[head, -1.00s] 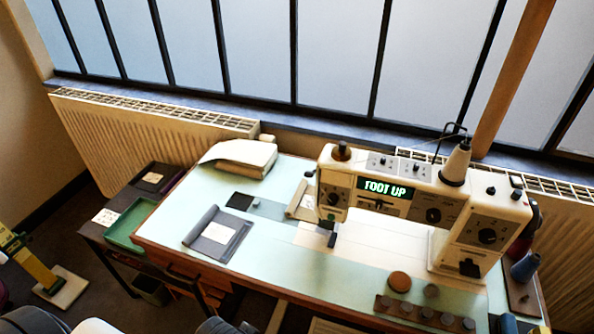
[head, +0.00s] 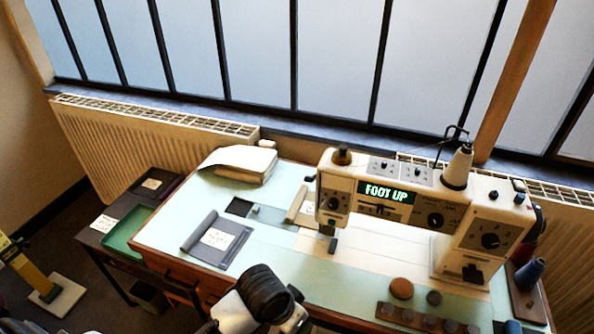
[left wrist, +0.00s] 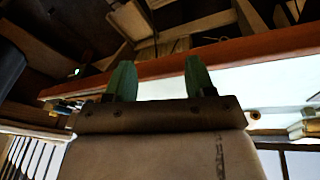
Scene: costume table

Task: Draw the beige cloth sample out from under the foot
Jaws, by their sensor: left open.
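The white sewing machine (head: 425,205) stands on the right of the table, and its display reads "FOOT UP". Its foot area (head: 333,243) is below the left end of the machine's head. A beige cloth sample (head: 300,207) with a rolled edge lies just left of the head; whether part of it runs under the foot is hard to tell. My left gripper (left wrist: 160,82) shows in the left wrist view with its two green fingers apart and nothing between them, close to the table's wooden edge. In the head view only my arm shows, at the front edge. My right gripper is not in view.
A grey cloth sample (head: 218,238) with a white label lies left on the pale green table (head: 165,232). A small dark square (head: 239,207) and a beige stack (head: 240,164) lie behind it. A weight rack (head: 425,318) stands front right. A green tray (head: 128,235) is left of the table.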

